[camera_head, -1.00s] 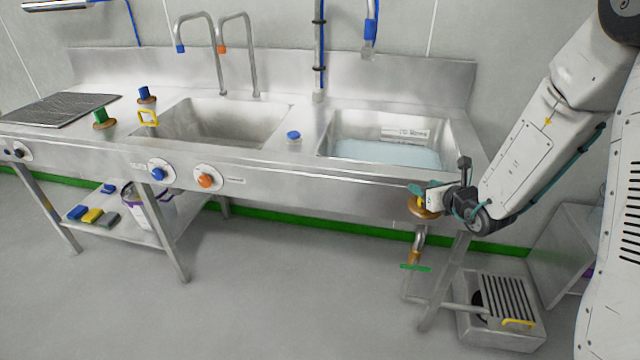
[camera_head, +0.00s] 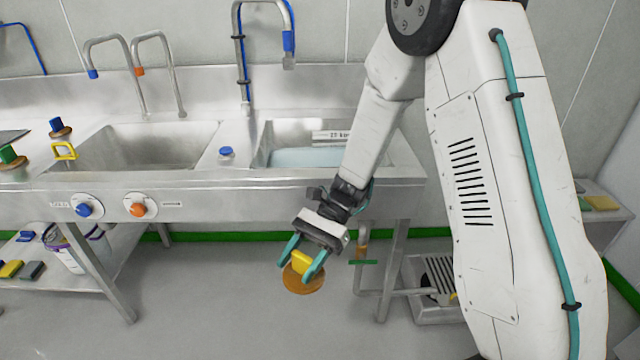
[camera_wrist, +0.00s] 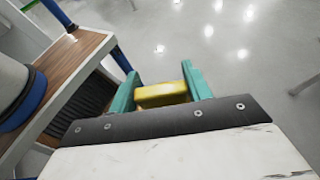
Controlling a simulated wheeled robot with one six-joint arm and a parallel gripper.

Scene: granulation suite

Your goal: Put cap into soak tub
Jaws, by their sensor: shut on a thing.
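My gripper (camera_head: 302,262) is shut on the yellow grip of the cap (camera_head: 303,283), a round orange-brown disc. I hold it in the air in front of the sink unit, lower than the counter front. In the wrist view the cap's yellow grip (camera_wrist: 162,95) sits between my teal fingers; its disc is hidden there. The right basin with pale blue liquid (camera_head: 300,157) looks like the soak tub. It is behind and above my gripper, and my arm hides its right part.
The steel counter front (camera_head: 200,183) and its edge lie between my gripper and the basin. A blue knob (camera_head: 226,152) stands between the basins. A hooked tap (camera_head: 288,45) rises behind the right basin. An empty left basin (camera_head: 145,147) and small coloured-handled parts are further left.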

